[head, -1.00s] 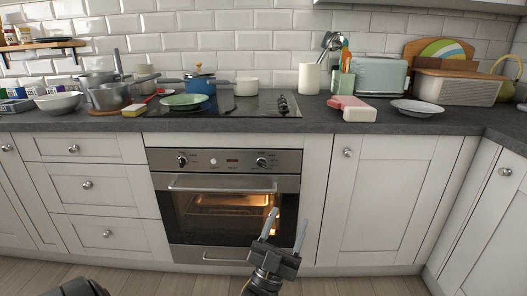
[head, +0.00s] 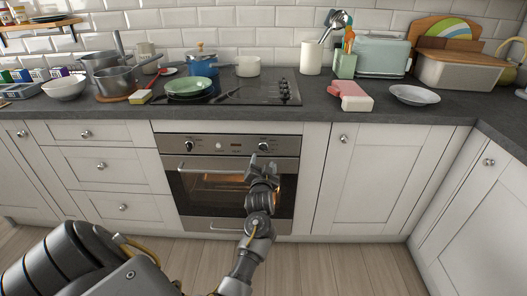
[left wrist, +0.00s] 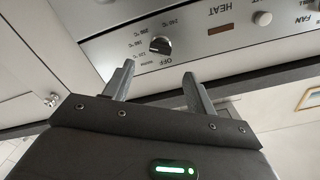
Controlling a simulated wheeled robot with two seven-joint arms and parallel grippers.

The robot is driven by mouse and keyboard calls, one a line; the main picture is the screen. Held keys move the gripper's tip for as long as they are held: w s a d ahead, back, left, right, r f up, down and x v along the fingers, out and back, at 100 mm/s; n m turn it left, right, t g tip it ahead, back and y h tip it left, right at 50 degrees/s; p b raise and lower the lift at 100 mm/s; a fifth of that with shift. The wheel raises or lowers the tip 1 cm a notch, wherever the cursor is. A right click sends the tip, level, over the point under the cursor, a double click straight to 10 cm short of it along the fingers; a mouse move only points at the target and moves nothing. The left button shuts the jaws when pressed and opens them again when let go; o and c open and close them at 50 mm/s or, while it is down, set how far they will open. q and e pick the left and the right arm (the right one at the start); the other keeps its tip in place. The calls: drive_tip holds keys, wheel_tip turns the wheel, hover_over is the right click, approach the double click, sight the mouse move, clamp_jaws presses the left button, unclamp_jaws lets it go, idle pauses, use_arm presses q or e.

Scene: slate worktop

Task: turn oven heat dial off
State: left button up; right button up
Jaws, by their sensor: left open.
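The oven heat dial (head: 263,146) is a dark round knob at the right of the oven's steel control panel. In the left wrist view the dial (left wrist: 160,45) shows close up, with temperature numbers and OFF around it. A pale mark on it seems to face the numbers; its exact setting is too small to tell. My left gripper (head: 262,163) is open just below and in front of the dial. In the left wrist view its fingertips (left wrist: 159,68) stand either side of the dial, short of it, with nothing between them. My right gripper is out of view.
A second knob (head: 188,146) sits at the panel's left. The oven door handle (head: 200,168) crosses below the panel. The panel's front is otherwise clear.

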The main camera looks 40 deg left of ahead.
sight(263, 149)
use_arm(q)
drive_tip(key=x, duration=0.7)
drive_tip(key=shift+w+b, duration=0.1)
drive_tip(key=shift+b, duration=0.25)
drive_tip(key=shift+w+a, duration=0.35)
drive_tip(key=shift+w, duration=0.05)
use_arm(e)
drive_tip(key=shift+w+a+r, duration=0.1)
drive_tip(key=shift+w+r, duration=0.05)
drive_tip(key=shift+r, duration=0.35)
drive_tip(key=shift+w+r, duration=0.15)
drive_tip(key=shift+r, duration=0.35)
use_arm(q)
drive_tip(key=c, duration=1)
drive_tip(key=shift+o, duration=0.2)
